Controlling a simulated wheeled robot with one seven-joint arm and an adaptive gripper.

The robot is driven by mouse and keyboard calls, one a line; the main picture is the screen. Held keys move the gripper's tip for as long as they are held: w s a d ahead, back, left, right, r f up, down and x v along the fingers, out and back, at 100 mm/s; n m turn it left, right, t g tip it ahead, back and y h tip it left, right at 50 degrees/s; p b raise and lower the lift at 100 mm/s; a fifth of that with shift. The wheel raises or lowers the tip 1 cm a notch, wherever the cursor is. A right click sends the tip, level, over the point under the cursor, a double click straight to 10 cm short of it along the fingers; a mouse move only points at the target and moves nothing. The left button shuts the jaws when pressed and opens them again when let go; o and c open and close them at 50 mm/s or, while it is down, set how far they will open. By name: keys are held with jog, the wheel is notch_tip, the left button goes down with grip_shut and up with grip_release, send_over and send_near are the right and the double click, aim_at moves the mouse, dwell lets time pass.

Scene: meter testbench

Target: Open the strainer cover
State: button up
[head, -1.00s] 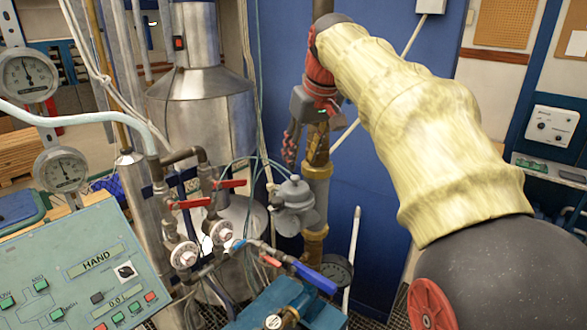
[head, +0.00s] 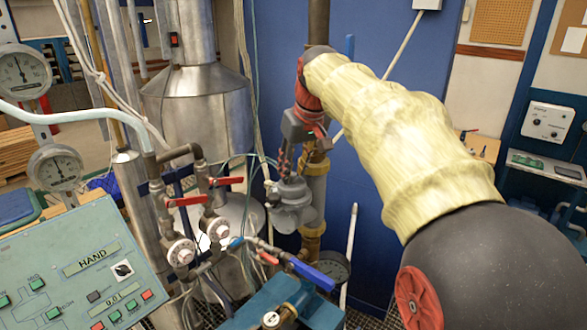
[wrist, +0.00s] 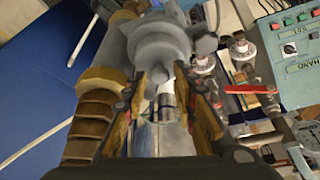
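The strainer is a grey metal fitting with a round cover (head: 291,192) on top, in the middle of the head view. In the wrist view the grey cover (wrist: 160,45) is at the top centre, with a small knob pointing towards me. My gripper (head: 288,166) points down just above the cover and partly hides its top. In the wrist view my gripper (wrist: 163,84) is open, its orange-and-black fingers apart on the left and right of the knob. Both fingers look clear of the knob; exact contact cannot be told.
A brass-coloured vertical pipe (head: 313,212) stands right behind the strainer. Red-handled valves (head: 190,200) and a blue lever (head: 312,274) are close by. A control panel (head: 80,270) is at the lower left, below gauges. A blue wall (head: 385,215) is behind.

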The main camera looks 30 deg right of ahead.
jog(key=c, duration=0.6)
grip_shut()
